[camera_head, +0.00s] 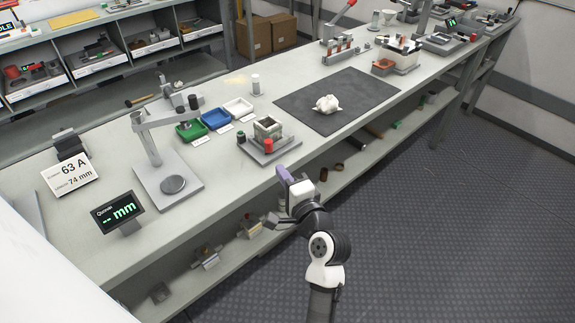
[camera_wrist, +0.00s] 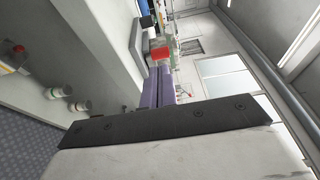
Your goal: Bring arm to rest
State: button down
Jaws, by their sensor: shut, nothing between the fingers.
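My gripper (camera_head: 281,174) shows in the head view at the front edge of the workbench (camera_head: 220,180), at the end of my raised arm. Its purple fingers (camera_wrist: 158,88) show in the wrist view, close together with nothing between them. In the head view the gripper is in front of a small grey fixture with a red part (camera_head: 268,145), and I cannot tell the exact gap. In the wrist view the red part (camera_wrist: 160,54) appears just beyond the fingertips.
Green (camera_head: 190,131), blue (camera_head: 216,118) and white (camera_head: 238,107) trays stand behind the fixture. A measuring stand (camera_head: 172,184) and display (camera_head: 117,211) are at left. A white object (camera_head: 327,103) lies on the dark mat (camera_head: 365,92). Open floor (camera_head: 450,230) lies at right.

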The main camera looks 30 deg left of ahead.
jog(key=shift+s+d+b, duration=0.15)
jog(key=shift+s+d, duration=0.1)
jog(key=shift+s, duration=0.5)
jog(key=shift+s+d+b, duration=0.1)
jog(key=shift+s+d, duration=0.1)
jog(key=shift+s, duration=0.55)
jog(key=shift+s+d+b, duration=0.15)
jog(key=shift+s+d, duration=0.1)
jog(key=shift+s, duration=0.5)
jog(key=shift+r, duration=0.1)
